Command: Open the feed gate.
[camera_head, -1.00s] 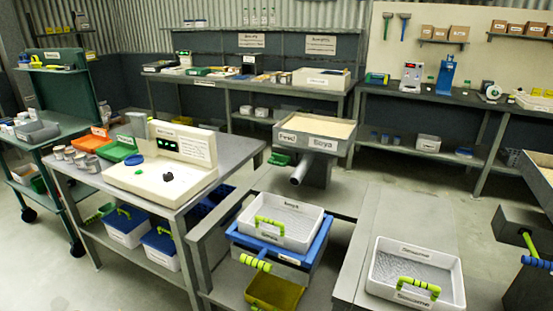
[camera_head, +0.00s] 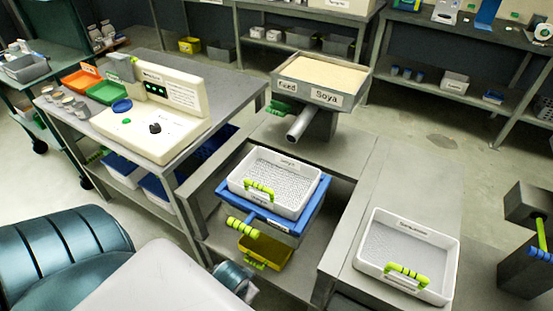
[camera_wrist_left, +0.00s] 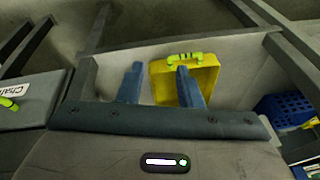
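The feed hopper (camera_head: 345,78) stands at the upper middle of the head view, labelled "Feed" and "Soya" and full of pale material. A green part (camera_head: 283,107), which may be the gate handle, sits at its left side. A grey pipe (camera_head: 299,128) slopes out below the hopper. My left gripper (camera_wrist_left: 160,85) is open in the left wrist view, with nothing between its blue fingers. It faces a yellow bin (camera_wrist_left: 208,75) with a green handle, well away from the hopper. My right gripper is not in view.
A white perforated tray (camera_head: 290,200) sits on a blue frame (camera_head: 312,218) in front of the hopper. Another white tray (camera_head: 375,245) stands on the right bench. A control panel (camera_head: 165,130) stands on the left table.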

